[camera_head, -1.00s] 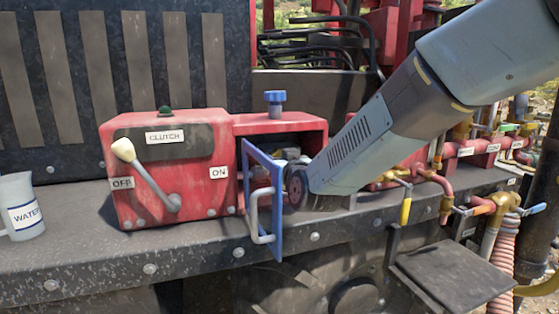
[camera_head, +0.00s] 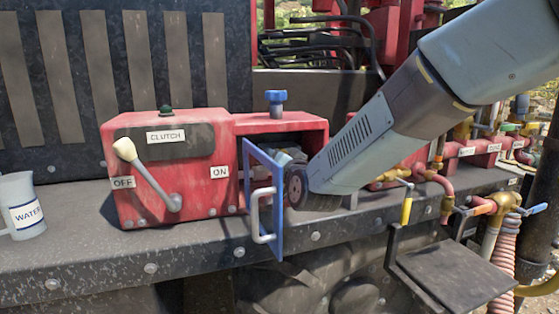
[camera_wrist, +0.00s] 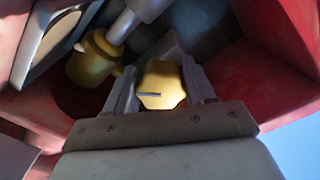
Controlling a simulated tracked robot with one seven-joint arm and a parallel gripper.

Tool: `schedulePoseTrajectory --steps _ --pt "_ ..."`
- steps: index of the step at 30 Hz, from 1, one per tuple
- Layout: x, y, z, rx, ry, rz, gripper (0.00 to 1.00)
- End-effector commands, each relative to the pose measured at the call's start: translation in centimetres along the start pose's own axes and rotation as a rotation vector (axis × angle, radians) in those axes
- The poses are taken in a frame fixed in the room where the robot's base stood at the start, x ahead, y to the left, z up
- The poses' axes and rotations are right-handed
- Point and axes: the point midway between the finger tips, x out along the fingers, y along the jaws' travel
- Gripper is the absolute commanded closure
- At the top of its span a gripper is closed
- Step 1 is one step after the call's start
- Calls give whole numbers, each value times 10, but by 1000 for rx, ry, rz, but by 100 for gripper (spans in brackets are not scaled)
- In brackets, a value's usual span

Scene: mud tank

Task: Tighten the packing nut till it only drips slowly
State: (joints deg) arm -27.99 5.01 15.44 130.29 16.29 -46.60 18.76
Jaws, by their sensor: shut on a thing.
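My gripper (camera_wrist: 160,88) is inside the red box, with its two fingers on either side of a yellow brass nut (camera_wrist: 162,86) in the wrist view. The fingers are shut on this nut. A small grey mark or pin crosses the nut's face. In the head view my arm reaches into the open red box (camera_head: 285,125) from the right, and the wrist hides the nut and the fingertips. No drip can be made out in either view.
A blue door with a grey handle (camera_head: 263,216) stands open left of my wrist. A second brass fitting (camera_wrist: 92,60) with a grey rod sits close by inside. The clutch box (camera_head: 165,170), with its lever, and a water jug (camera_head: 22,210) stand left. Labelled pipes (camera_head: 470,150) lie right.

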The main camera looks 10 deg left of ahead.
Motion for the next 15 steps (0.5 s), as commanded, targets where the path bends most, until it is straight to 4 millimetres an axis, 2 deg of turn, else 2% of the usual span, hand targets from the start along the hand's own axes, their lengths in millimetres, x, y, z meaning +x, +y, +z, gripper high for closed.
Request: schedulePoseTrajectory --steps 6,15 --pt "0 1 0 91 1 3 76" --pt "0 2 -1 131 1 4 76"
